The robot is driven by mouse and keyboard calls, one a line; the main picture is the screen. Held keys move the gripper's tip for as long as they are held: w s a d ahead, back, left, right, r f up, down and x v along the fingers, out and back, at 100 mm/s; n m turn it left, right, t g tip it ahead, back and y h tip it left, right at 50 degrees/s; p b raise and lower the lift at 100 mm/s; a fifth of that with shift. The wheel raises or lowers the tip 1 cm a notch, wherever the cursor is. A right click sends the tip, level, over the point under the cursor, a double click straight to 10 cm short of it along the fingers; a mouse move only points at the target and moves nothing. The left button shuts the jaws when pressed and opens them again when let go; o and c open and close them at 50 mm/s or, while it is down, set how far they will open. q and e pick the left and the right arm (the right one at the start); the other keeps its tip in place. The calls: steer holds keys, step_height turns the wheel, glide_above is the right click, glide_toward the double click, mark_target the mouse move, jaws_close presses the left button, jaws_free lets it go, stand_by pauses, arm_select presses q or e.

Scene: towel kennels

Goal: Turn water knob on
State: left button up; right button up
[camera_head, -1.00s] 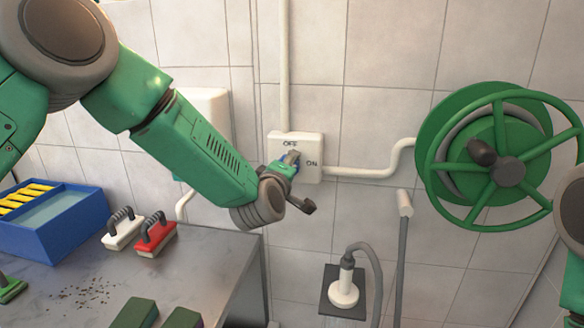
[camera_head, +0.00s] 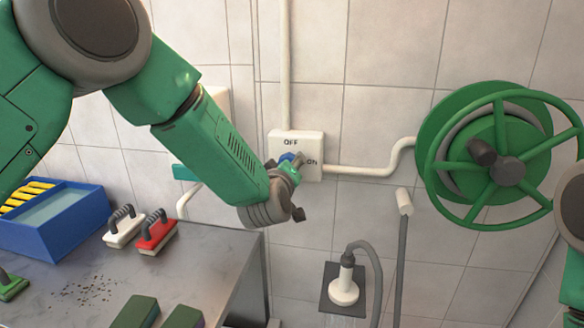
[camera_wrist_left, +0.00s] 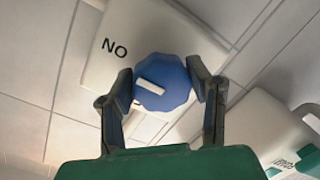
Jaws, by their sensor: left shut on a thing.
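The blue water knob (camera_head: 287,157) is on a white wall box (camera_head: 313,138) marked OFF at the top and ON at the right. In the left wrist view the round, faceted knob (camera_wrist_left: 168,92) has a white pointer mark reaching its left edge, on the side of the ON label (camera_wrist_left: 115,48). My left gripper (camera_head: 297,161) is shut on the knob, with one finger on each side of it in the wrist view. In the head view the fingers partly cover the knob. My right gripper is out of view.
A green hose reel (camera_head: 508,150) hangs at right. A shower head (camera_head: 344,290) and a grey hose wand (camera_head: 402,240) are below the box. On the grey table (camera_head: 215,265) are a blue bin (camera_head: 45,235), a white brush (camera_head: 122,228) and a red brush (camera_head: 157,232).

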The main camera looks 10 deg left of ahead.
arm_select(q)
steer(key=shift+s+f, duration=0.1)
steer(key=shift+f, duration=0.2)
steer(key=o, duration=1.2)
steer(key=shift+c, duration=0.2)
steer(key=shift+a+r, duration=0.15)
steer(key=shift+r, duration=0.05)
steer(key=s+r, duration=0.1)
steer(key=s, duration=1.1)
steer(key=shift+r, duration=0.2)
